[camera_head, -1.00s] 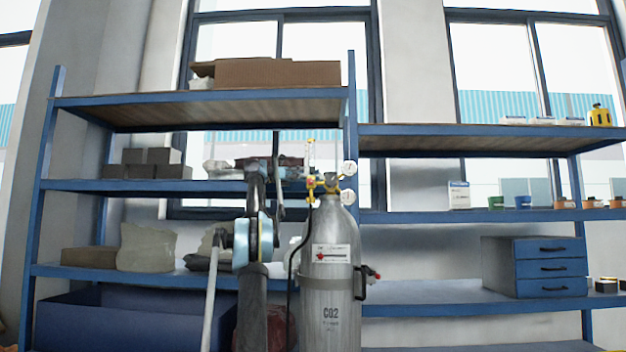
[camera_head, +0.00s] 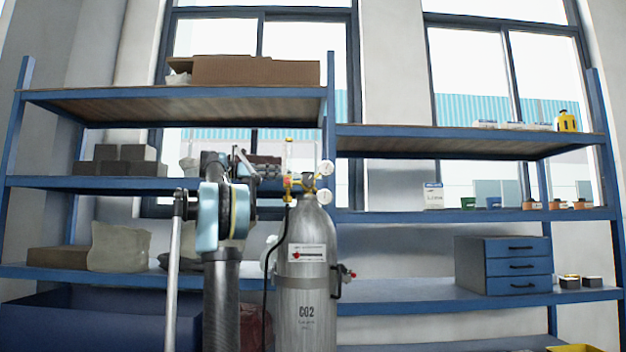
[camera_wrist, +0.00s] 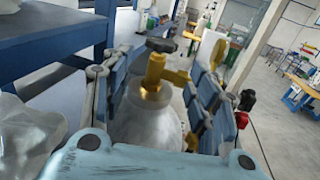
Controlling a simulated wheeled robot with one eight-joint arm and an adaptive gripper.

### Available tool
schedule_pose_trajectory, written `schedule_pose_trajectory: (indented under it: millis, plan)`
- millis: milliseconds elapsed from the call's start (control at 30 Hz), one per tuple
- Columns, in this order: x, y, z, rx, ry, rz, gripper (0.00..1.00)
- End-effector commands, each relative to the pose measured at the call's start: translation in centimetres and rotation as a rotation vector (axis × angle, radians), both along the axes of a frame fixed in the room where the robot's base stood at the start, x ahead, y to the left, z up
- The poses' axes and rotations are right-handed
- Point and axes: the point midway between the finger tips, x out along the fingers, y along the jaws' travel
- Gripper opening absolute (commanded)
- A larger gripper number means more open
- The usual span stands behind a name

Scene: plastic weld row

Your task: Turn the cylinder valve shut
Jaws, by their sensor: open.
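A grey CO2 cylinder (camera_head: 306,262) stands upright in front of the shelves. On its top is a brass valve (camera_wrist: 153,77) with a dark round handwheel (camera_wrist: 161,45), seen in the wrist view. In the head view the regulator with two round gauges (camera_head: 327,181) and a yellow upright tube sits there. My gripper (camera_wrist: 157,68) is open. In the wrist view its fingers lie left and right of the cylinder top and valve in the picture, with nothing gripped; contact cannot be told. In the head view my gripper (camera_head: 252,168) is left of the valve, partly hidden by my arm.
Blue shelves (camera_head: 440,216) stand behind the cylinder, with a cardboard box (camera_head: 256,71), grey blocks (camera_head: 124,153) and a drawer unit (camera_head: 503,266). A black hose (camera_head: 268,260) runs down the cylinder's left side. In the wrist view, open floor (camera_wrist: 262,110) shows at right.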

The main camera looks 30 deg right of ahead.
Motion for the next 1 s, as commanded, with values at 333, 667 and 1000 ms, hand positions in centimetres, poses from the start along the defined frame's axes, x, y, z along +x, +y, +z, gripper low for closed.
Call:
schedule_pose_trajectory:
  millis: [333,667,1000]
  plan:
    - [-2.0,-5.4,0.0,0.000,0.000,-0.005,0.54]
    - [-3.9,-10.9,0.0,0.000,0.000,-0.005,0.54]
    - [-5.3,-15.0,0.0,0.000,0.000,-0.003,0.54]
